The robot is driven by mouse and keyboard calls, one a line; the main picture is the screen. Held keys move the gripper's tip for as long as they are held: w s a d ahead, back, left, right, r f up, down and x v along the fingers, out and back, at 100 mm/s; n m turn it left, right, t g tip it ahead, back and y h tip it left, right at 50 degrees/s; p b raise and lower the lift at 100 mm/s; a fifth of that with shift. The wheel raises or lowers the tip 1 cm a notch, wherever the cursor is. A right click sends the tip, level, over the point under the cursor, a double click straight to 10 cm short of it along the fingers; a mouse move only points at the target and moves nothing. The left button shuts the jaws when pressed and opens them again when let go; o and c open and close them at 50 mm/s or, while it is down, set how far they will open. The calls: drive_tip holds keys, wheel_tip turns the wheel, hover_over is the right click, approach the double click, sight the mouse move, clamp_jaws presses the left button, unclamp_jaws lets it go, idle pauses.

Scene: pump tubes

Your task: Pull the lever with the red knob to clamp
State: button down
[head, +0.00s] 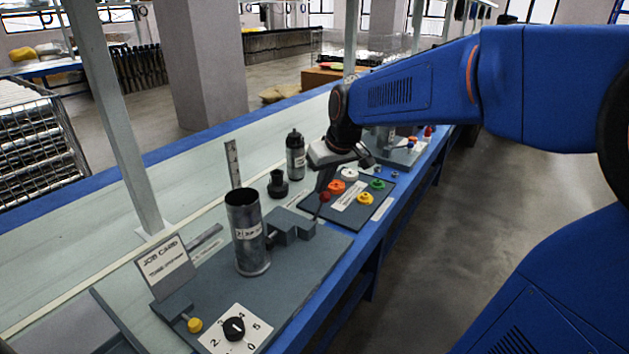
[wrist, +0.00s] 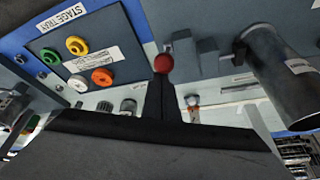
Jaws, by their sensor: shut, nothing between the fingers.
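The red knob (head: 325,197) sits at the right end of the grey clamp block (head: 291,224), beside the upright metal tube (head: 247,235). In the wrist view the red knob (wrist: 163,63) shows right at the tip of my gripper (wrist: 161,80). The metal tube (wrist: 284,75) stands to the right there. My gripper (head: 322,187) is shut and empty, its fingers pointing down at the knob. I cannot tell whether the fingertips touch the knob.
The stage tray (head: 381,211) with colored rings lies just beyond the knob. A dial plate (head: 236,328) and job card (head: 166,267) are at the near end.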

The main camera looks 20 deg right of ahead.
drive_tip(key=s+d+f, duration=0.4)
drive_tip(key=s, duration=0.2)
idle(0.4)
drive_tip(key=shift+s+d+f, duration=0.1)
drive_tip(key=shift+d+f, duration=0.05)
drive_tip(key=shift+d, duration=0.05)
drive_tip(key=w+r, duration=0.4)
drive_tip(key=s+d+r, duration=0.4)
drive_tip(key=s, duration=0.3)
drive_tip(key=shift+s+r, duration=0.2)
drive_tip(key=shift+r, duration=0.2)
idle(0.6)
